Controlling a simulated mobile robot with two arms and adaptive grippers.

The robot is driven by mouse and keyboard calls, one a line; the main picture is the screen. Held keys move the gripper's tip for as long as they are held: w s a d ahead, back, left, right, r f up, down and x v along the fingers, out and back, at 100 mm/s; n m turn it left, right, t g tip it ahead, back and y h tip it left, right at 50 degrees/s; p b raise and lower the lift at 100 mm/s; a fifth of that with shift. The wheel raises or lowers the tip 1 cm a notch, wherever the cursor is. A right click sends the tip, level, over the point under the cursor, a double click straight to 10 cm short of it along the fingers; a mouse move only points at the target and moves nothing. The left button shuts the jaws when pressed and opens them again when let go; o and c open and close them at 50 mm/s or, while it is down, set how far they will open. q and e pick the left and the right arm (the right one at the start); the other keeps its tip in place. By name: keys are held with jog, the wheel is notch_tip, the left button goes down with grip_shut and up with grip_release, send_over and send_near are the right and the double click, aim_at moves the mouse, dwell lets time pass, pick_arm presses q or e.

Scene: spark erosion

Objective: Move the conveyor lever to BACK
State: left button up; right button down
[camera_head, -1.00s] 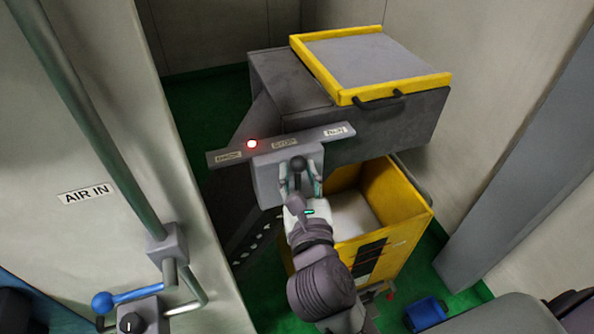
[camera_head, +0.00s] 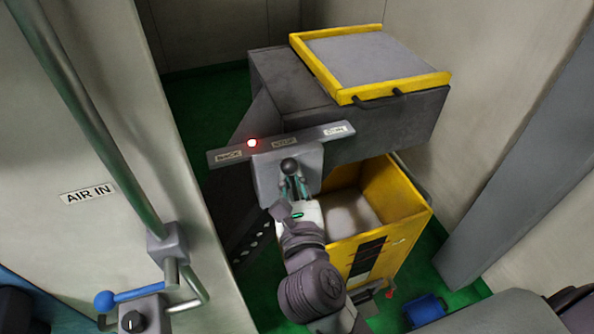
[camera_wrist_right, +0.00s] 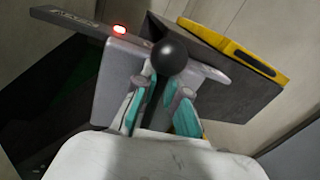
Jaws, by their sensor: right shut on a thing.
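The conveyor lever, with a black ball knob (camera_head: 290,166), stands on a grey lever box (camera_head: 268,176) below a label bar (camera_head: 310,138). The bar carries a left plate that seems to read BACK (camera_head: 228,155), a middle plate and a right plate. My right gripper (camera_head: 294,186) is shut on the lever just below the knob. The wrist view shows the knob (camera_wrist_right: 170,54) above the teal-padded fingers (camera_wrist_right: 160,98), with the dark stem between them. My left gripper is not in view.
A red lamp (camera_head: 252,143) glows on the bar. A dark conveyor housing (camera_head: 405,125) with a yellow-framed lid is behind. A yellow bin (camera_head: 408,208) stands right of my arm. A wall panel with pipe and blue-handled valve (camera_head: 104,300) is at the left.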

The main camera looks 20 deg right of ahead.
aim_at(266, 170)
jog(key=a+n, duration=0.1)
jog(key=a+n+p, duration=0.1)
jog(key=n, duration=0.1)
jog(key=shift+a+f, duration=0.2)
jog(key=shift+f, duration=0.05)
jog(key=shift+s+a+f+n+t, duration=0.1)
jog(key=shift+a+f+n+t, duration=0.15)
jog(key=shift+a+n, duration=0.35)
jog(key=shift+a+f+n+t, duration=0.25)
jog(key=shift+a+n, duration=0.05)
jog(key=shift+n, duration=0.6)
jog(key=c, duration=1.2)
grip_release()
jog(key=shift+a+f, duration=0.1)
jog(key=shift+s, duration=0.15)
jog(key=s+a+f, duration=0.1)
jog(key=s, duration=1)
jog(key=shift+s+a+f, duration=0.2)
jog(key=shift+s, duration=0.05)
